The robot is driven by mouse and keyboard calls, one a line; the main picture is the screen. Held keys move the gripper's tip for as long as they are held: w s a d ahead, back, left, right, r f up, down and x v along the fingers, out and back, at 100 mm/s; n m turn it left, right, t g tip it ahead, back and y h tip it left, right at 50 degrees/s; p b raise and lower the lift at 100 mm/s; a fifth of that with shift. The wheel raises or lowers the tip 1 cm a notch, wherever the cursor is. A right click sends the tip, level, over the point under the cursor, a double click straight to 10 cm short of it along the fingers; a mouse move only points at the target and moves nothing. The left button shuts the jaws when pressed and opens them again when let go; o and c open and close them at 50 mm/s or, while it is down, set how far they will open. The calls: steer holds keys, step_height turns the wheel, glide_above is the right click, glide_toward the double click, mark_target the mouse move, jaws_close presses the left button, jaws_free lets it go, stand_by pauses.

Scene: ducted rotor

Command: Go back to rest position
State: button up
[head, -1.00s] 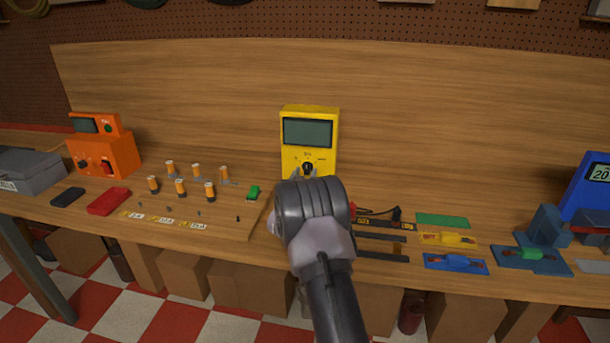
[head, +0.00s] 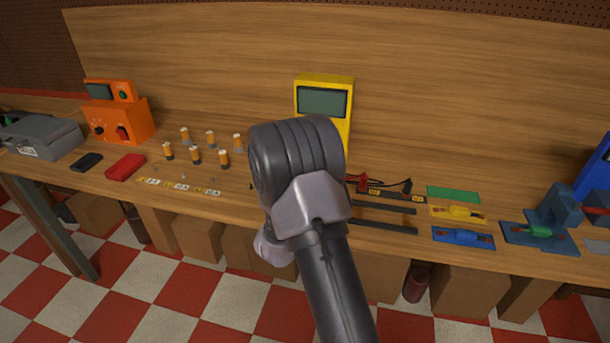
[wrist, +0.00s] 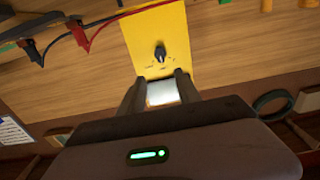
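My arm rises in the middle of the head view, in front of the bench; my gripper is hidden there behind my own arm link. In the wrist view, my gripper (wrist: 161,78) has its two fingers apart, with a pale area, apparently the meter's screen, showing between them. I see nothing held. The yellow multimeter (head: 323,84) stands upright at the back of the bench, its lower part hidden by my arm. Its yellow face and dark knob also show upside down in the wrist view (wrist: 158,28), beyond the fingertips.
The wooden bench (head: 110,182) holds an orange device (head: 118,120), several orange-topped cylinders, a red box (head: 126,166) and a grey case (head: 42,136) at left. Red and black probe leads (head: 385,190), yellow and blue parts and a blue stand (head: 553,208) lie at right. The checkered floor before the bench looks clear.

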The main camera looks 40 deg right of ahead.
stand_by(0.3)
steer(key=w+a+r+y, duration=0.2)
steer(key=a+r+y, duration=0.2)
steer(key=a+r, duration=0.2)
steer(key=s+a+r+n+y, duration=0.1)
steer(key=s+a+r+y, duration=0.25)
steer(key=a, duration=0.45)
steer(key=s+a+r+n+y, duration=0.1)
steer(key=s+a+r+y, duration=0.1)
steer(key=s+a+y, duration=0.4)
steer(key=s+a+n+g, duration=0.1)
steer(key=s+a+g, duration=0.1)
steer(key=s+a, duration=0.2)
steer(key=s+a+f+n+g+y, duration=0.1)
steer(key=s+a+g, duration=0.1)
steer(key=s, duration=0.9)
steer(key=s+a+n+g+y, duration=0.1)
steer(key=s+a, duration=0.4)
steer(key=s, duration=0.3)
steer(key=shift+a+f+n+g, duration=0.25)
steer(key=shift+a+n+g, duration=0.05)
steer(key=shift+g, duration=0.1)
